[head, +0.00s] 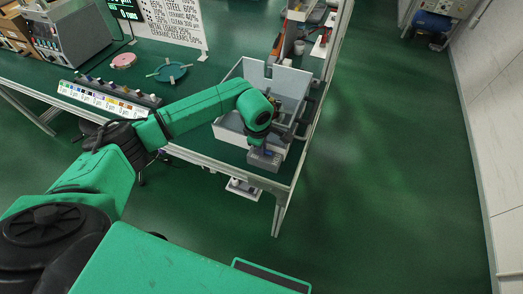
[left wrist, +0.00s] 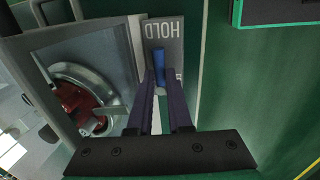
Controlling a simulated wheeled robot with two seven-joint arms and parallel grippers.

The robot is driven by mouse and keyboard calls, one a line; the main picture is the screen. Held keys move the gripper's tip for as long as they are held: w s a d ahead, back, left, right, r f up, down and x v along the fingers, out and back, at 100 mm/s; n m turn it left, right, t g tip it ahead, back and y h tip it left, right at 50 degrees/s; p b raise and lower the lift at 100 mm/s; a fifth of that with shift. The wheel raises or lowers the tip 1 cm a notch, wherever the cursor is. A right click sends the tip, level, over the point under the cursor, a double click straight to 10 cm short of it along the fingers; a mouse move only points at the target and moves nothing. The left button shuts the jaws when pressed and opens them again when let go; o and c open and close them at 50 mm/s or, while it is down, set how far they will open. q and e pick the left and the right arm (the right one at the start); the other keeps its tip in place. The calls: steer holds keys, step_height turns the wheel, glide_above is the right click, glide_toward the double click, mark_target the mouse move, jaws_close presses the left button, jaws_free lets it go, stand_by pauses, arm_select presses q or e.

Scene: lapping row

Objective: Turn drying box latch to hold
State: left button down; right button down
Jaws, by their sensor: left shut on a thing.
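The drying box (left wrist: 85,38) fills the left of the left wrist view, a grey box with a round metal-rimmed opening and something dark red inside. A grey plate reading HOLD (left wrist: 164,28), upside down in this view, is at its right edge. The blue latch (left wrist: 158,66) stands just below the word, in line with it. My left gripper (left wrist: 160,88) has its two dark fingers closed on either side of the latch. In the head view my left gripper (head: 263,138) is at the near side of the grey box (head: 228,127), and my arm hides part of it.
The green bench (head: 205,155) has a pale rail along its front edge. A row of coloured pieces (head: 105,95), a pink disc (head: 123,61) and a teal ring (head: 170,72) lie to the left. Green floor (head: 400,180) to the right is open.

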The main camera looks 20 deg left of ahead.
arm_select(q)
steer(key=c, duration=1.1)
jaws_free()
steer(key=s+r, duration=0.1)
steer(key=r, duration=0.3)
steer(key=s+r+b, duration=0.1)
steer(key=r, duration=0.4)
steer(key=s+r+b, duration=0.1)
steer(key=r, duration=0.4)
steer(key=shift+r, duration=0.15)
